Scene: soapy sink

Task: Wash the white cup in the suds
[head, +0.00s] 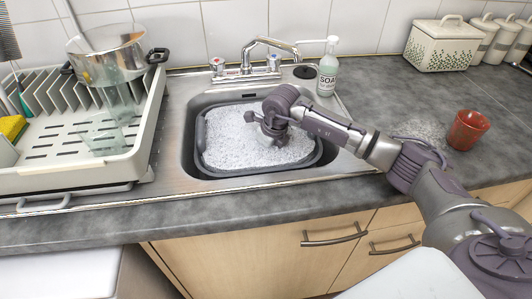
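A dark washing-up bowl (308,161) sits in the steel sink and is full of white suds (228,140). My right arm reaches in from the right. My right gripper (268,130) is low over the right half of the suds, with its fingertips at or in the foam. Whether it is open or shut, or holds anything, I cannot tell. I cannot make out a white cup; the foam or the gripper may hide it. My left gripper is not in view.
A dish rack (70,183) with a steel pot (108,55) and clear glasses (102,133) stands left of the sink. A tap (270,43) and soap bottle (327,72) are behind it. A red cup (467,130) stands on the right worktop, with canisters (440,48) at the back.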

